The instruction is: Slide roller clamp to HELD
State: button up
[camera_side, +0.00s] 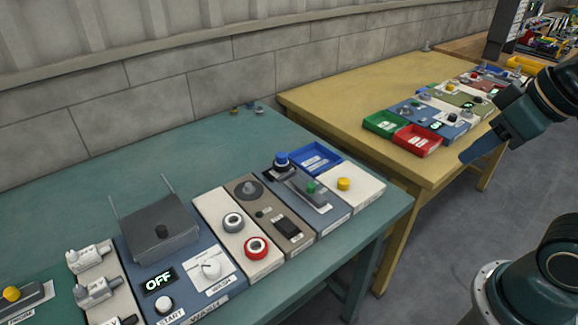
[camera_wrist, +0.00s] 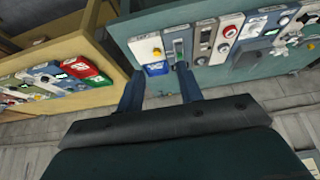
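No label reading HELD can be read, and I cannot tell for sure which part is the roller clamp. One slider with a green knob (camera_side: 310,187) sits on a grey-blue module on the teal table; it also shows in the wrist view (camera_wrist: 178,45). Another slider with a yellow knob (camera_side: 12,293) sits on a green module at the left edge of the side view. My gripper (camera_side: 468,156) hangs in the air at the right, away from both tables. In the wrist view my gripper (camera_wrist: 160,70) has its fingers wide apart with nothing between them.
The teal table (camera_side: 85,190) carries a row of modules: a grey box with an OFF display (camera_side: 158,281), a red-ringed button (camera_side: 256,247), a blue tray (camera_side: 315,158) and a yellow button (camera_side: 344,184). A yellow table (camera_side: 340,100) holds more modules and trays. Floor lies between.

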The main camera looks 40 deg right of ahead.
jog(key=shift+o, duration=0.7)
jog(key=n+g, duration=0.3)
jog(key=g, duration=0.3)
send_over(311, 184)
notch_tip(311, 184, down, 11)
jog(key=shift+f, duration=0.15)
notch_tip(311, 184, down, 14)
jog(key=shift+r, duration=0.15)
